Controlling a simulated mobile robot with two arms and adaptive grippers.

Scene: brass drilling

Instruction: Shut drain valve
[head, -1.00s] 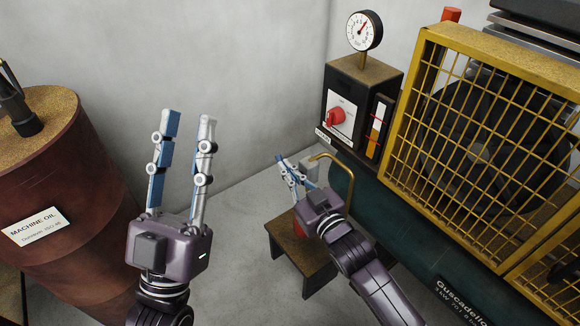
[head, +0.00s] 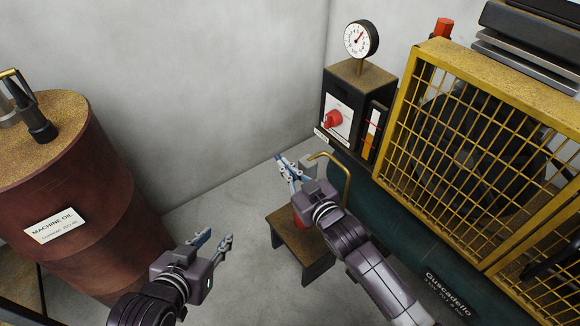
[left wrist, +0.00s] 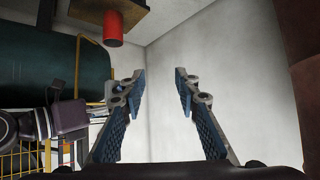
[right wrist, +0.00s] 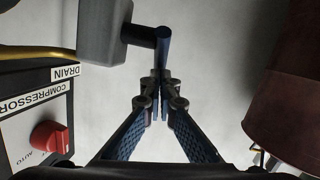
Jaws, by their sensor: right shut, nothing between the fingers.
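The green compressor tank (head: 400,240) with its yellow cage (head: 405,110) stands at right. A low stool (head: 312,245) bears a red container (left wrist: 113,28). A machine oil drum (head: 75,180) stands at left.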

